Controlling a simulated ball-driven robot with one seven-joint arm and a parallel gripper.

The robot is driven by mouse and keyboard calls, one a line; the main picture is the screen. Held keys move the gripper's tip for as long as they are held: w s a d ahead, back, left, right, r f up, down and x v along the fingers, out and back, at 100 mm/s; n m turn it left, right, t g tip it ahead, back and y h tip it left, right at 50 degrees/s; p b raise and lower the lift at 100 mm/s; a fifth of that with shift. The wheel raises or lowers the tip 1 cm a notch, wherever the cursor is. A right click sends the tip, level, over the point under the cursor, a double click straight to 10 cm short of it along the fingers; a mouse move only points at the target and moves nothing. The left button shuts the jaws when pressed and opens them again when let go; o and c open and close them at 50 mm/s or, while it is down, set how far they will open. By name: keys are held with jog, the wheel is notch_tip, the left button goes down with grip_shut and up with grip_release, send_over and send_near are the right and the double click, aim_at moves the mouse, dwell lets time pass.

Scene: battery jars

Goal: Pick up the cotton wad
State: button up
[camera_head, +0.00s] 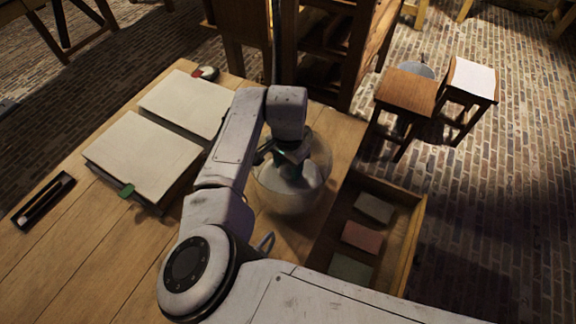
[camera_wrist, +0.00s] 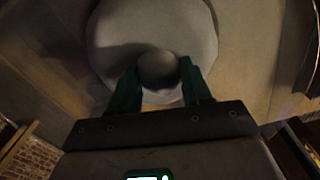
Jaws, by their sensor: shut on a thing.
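A round glass jar (camera_head: 287,207) stands on the wooden table, with pale material visible inside it. My gripper (camera_head: 290,158) points down at the jar's mouth, below the white wrist. In the wrist view, the two green fingers of my gripper (camera_wrist: 158,82) are closed on a small round greyish wad (camera_wrist: 158,66), one finger on each side. It looks like the cotton wad. A large pale round form (camera_wrist: 190,30) lies behind it. The wad is not clear in the head view, where the arm and glass partly cover it.
Large pale books (camera_head: 144,155) lie left of the arm, with a dark narrow tray (camera_head: 43,201) at the left edge. An open drawer (camera_head: 409,235) with several flat blocks is to the right. Stools (camera_head: 408,90) stand on the brick floor beyond.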

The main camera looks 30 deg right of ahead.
jog(key=shift+r, duration=0.55)
jog(key=s+d+r+b, duration=0.1)
jog(key=s+d+r, duration=0.5)
jog(key=s+r, duration=0.5)
jog(key=shift+s+r+b, duration=0.4)
jog(key=shift+s, duration=0.45)
